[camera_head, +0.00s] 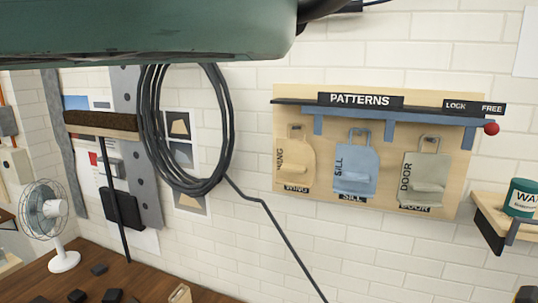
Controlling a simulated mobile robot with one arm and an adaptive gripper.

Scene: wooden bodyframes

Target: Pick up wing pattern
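The wing pattern (297,164) is a tan, flat piece with a handle cut-out at its top and the word WING along its left side. It hangs upright at the left of the wooden patterns board (385,103), above a dark WING label (297,188). A blue SILL pattern (356,166) hangs in the middle, and a grey-green DOOR pattern (424,172) hangs at the right. My gripper is not in view.
A dark rail (420,112) with a red knob (491,128) and a LOCK/FREE sign (474,107) crosses the board. A black hose coil (185,185) hangs at left. A shelf (500,229) holds a green can (521,197). A fan (45,212) stands on the table (75,278). A large green body fills the top left.

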